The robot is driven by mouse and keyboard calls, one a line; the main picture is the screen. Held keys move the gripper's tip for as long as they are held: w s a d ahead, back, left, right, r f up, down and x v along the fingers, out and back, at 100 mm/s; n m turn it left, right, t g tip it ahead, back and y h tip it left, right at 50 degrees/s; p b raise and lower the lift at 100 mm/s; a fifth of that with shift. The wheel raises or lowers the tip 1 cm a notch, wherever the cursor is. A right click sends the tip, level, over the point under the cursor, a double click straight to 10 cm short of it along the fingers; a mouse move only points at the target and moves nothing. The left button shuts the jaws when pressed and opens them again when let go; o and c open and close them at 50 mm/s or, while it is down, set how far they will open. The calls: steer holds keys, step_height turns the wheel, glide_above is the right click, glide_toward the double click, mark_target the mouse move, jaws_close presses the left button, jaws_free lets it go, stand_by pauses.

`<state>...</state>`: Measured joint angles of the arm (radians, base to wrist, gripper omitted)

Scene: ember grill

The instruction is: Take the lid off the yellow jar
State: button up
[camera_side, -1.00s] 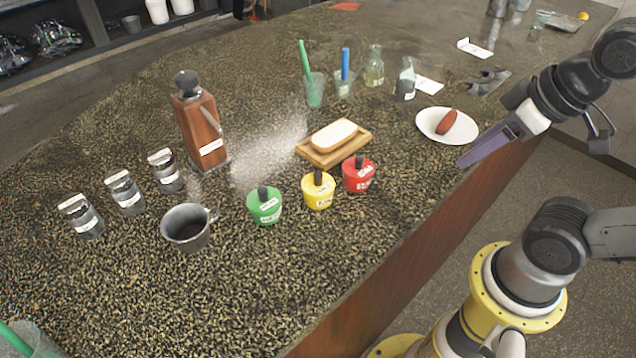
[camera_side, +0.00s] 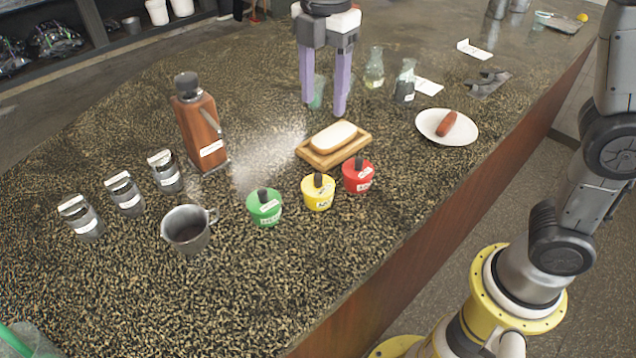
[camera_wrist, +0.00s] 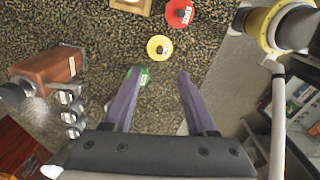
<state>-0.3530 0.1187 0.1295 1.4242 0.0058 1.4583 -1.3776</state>
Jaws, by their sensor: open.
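The yellow jar (camera_side: 318,196) stands upright on the speckled counter between a green jar (camera_side: 264,212) and a red jar (camera_side: 358,180). Its lid (camera_side: 318,178) is on and has a dark upright knob. My gripper (camera_side: 324,112) has two purple fingers pointing down, apart and empty. In the side view it hangs above the counter, beyond the bread board. In the wrist view the yellow jar (camera_wrist: 159,47) lies ahead of the fingertips of my gripper (camera_wrist: 160,75), apart from them. The green jar (camera_wrist: 143,76) is partly hidden by the left finger.
Bread sits on a wooden board (camera_side: 310,157) just behind the jars. A wooden grinder (camera_side: 200,130), a metal mug (camera_side: 187,235) and several small labelled tins (camera_side: 125,195) stand to the left. A plate (camera_side: 463,136) with a sausage is at right. The counter in front of the jars is clear.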

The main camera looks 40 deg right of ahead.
glide_above(318, 175)
steer(key=shift+g, duration=0.3)
step_height(318, 175, down, 9)
steer(key=shift+s+a+f, duration=0.1)
steer(key=shift+a, duration=0.05)
steer(key=shift+f, duration=3.15)
jaws_close()
